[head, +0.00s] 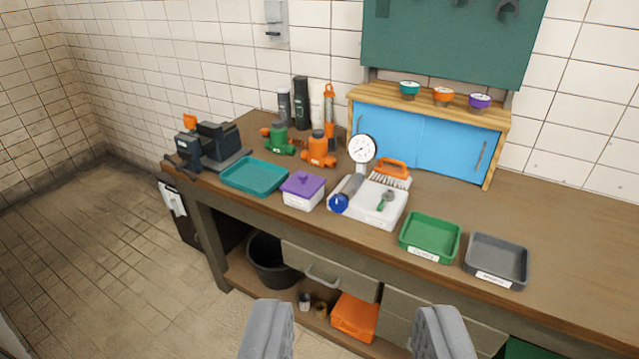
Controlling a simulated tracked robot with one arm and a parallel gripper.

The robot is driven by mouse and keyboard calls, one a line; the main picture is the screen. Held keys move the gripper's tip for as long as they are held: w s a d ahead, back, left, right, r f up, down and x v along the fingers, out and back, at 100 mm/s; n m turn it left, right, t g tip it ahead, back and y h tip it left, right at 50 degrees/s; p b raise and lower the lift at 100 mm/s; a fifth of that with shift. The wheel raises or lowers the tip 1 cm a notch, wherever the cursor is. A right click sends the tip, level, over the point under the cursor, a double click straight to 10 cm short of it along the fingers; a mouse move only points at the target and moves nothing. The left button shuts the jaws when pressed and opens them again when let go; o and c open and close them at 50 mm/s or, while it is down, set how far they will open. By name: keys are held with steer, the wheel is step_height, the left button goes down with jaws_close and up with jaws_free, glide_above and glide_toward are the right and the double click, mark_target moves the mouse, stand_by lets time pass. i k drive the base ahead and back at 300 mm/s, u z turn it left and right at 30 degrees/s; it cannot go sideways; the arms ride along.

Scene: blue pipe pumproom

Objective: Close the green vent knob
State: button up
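A small green knob (387,196), which looks like the vent knob, sits on top of a white block (367,215) on the workbench. It is too small to tell whether it is turned open or closed. A pressure gauge (362,149) with a white round face stands at the back of the same block. A blue round knob (338,204) on a dark cylinder is at the block's left side. My gripper (354,308) is at the bottom of the view, its two grey fingers wide apart with nothing held between them. It is apart from the block, nearer the camera.
Green (430,238) and grey (496,262) trays stand right of the block. A purple-lidded box (303,190) and teal tray (255,176) are left. An orange-handled brush (391,174) and blue cabinet (424,145) are behind. Drawers and a shelf lie below the bench (570,240).

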mark_target(379, 209)
steer(key=i, duration=1.3)
steer(key=z, duration=0.8)
